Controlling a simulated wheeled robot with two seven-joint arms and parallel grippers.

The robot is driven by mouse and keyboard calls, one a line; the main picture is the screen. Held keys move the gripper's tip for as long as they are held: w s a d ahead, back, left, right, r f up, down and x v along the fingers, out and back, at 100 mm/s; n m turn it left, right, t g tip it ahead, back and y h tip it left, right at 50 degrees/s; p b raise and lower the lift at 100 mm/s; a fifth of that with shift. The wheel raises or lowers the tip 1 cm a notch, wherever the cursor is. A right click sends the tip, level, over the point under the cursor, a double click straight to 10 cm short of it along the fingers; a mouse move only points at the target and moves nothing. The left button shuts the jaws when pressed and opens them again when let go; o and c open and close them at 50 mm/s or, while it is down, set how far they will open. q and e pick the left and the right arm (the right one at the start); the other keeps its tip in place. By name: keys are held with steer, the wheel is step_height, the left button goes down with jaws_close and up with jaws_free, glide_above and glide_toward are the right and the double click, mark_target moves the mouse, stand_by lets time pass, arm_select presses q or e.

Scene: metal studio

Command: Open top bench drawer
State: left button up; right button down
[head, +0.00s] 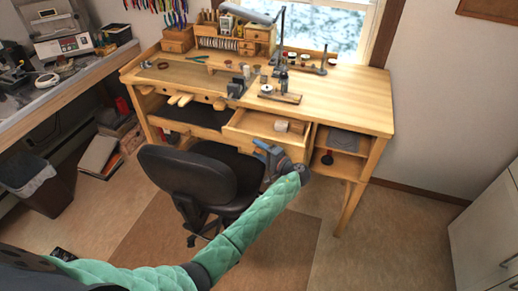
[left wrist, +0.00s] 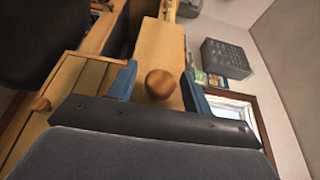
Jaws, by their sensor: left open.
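The wooden bench (head: 345,95) stands under the window. Its top drawer (head: 236,134) is pulled partly out, and a pale roll (head: 281,126) lies inside. My left gripper (head: 263,149) is in front of the drawer face and partly hides it. In the left wrist view my left gripper (left wrist: 159,69) has its two blue fingers apart. The round wooden knob (left wrist: 160,84) of a drawer front shows between them, and contact cannot be told. A second knob (left wrist: 41,103) shows on another drawer front at left. My right gripper is not in view.
A dark office chair (head: 190,175) stands close left of my left arm, before the bench. Open shelves (head: 342,157) are right of the drawer. A white cabinet (head: 488,230) is at the right edge. Floor between the bench and the cabinet is clear.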

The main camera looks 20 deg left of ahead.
arm_select(q)
jaws_close()
steer(key=shift+s+f, duration=0.1)
steer(key=shift+s, duration=0.3)
steer(key=s, duration=0.7)
steer(key=shift+s+a+p, duration=0.15)
steer(key=shift+s+p, duration=0.25)
steer(key=shift+c, duration=0.2)
jaws_free()
steer(key=shift+o, duration=0.2)
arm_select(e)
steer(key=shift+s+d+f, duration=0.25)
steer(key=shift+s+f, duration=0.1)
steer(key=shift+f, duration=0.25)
